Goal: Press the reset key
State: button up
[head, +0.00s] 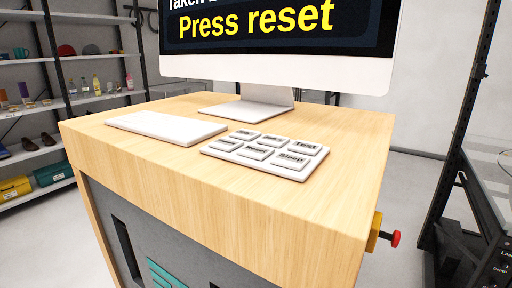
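The other labels are too small to read surely. The monitor (330,72) behind shows "Press reset" in yellow. My gripper is not in view.
A white keyboard (166,127) lies left of the keypad on the desk (200,187). The monitor's foot (246,108) stands behind them. A red knob (396,238) sticks out from the desk's right side. Shelves (50,106) stand at the left, a dark frame (462,120) at the right. The desk's front strip is clear.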

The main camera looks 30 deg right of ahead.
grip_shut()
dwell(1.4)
